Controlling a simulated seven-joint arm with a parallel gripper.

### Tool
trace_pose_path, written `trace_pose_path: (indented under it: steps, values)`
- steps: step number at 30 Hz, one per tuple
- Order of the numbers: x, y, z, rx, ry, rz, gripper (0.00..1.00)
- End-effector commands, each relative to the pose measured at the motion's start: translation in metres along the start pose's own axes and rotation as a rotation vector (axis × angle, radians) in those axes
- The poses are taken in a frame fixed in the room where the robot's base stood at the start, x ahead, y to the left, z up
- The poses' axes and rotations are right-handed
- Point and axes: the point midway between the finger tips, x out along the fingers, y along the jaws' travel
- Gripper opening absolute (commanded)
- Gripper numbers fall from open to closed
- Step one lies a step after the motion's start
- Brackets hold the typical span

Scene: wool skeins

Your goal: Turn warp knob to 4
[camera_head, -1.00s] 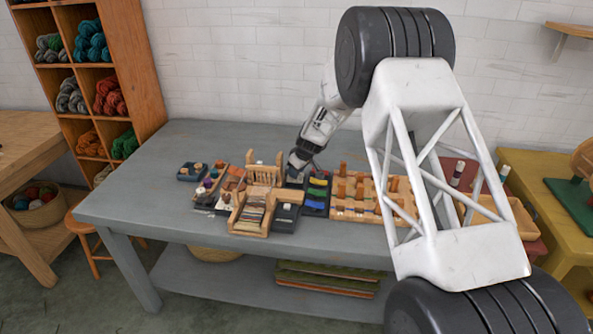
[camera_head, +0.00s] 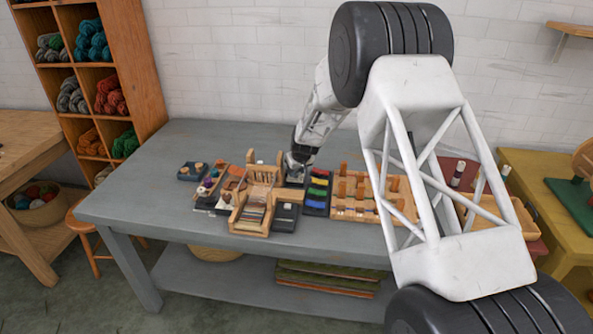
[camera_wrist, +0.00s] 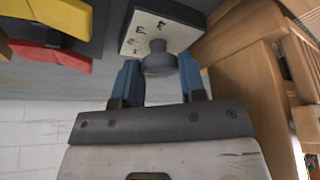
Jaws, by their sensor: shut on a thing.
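The warp knob (camera_wrist: 158,60) is a round grey knob on a pale square plate (camera_wrist: 185,36) with small dark marks, seen in the wrist view. The marks are too small to read, and I cannot tell which one the knob points to. My gripper (camera_wrist: 160,78) has one blue finger on each side of the knob and is shut on it. In the head view my gripper (camera_head: 298,166) is beside the wooden loom (camera_head: 250,218), at its back right. The knob is hidden there behind my gripper.
A wooden peg rack (camera_head: 350,214) stands further right. A dark box (camera_head: 285,218) is in front, and a small blue tray (camera_head: 191,172) is at left. The grey table (camera_head: 130,200) is clear at left.

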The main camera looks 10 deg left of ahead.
Motion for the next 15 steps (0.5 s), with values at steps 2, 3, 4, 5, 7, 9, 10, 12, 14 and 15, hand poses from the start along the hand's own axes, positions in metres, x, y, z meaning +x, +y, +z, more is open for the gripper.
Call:
trace_pose_path:
  steps: [2,3,4,5,7,9,10,12,14,15]
  values:
    - [0.0001,0.0002,0.0006,0.001,-0.001,0.0,0.14]
    - [0.0001,0.0002,0.0006,0.002,-0.001,0.001,0.14]
    - [0.0001,0.0002,0.0006,0.001,-0.001,0.001,0.14]
    - [0.0001,0.0002,0.0006,0.001,-0.001,0.0,0.14]
    - [0.0001,0.0002,0.0005,0.001,-0.001,0.0,0.14]
    - [0.0002,0.0001,0.0006,0.001,-0.001,0.0,0.14]
    - [0.0002,0.0001,0.0006,0.001,-0.001,0.0,0.39]
    - [0.0002,0.0001,0.0005,0.001,-0.001,0.0,0.5]
    - [0.0002,0.0001,0.0004,0.001,-0.001,0.0,0.59]
    - [0.0002,0.0,0.0004,0.001,-0.001,0.0,0.62]
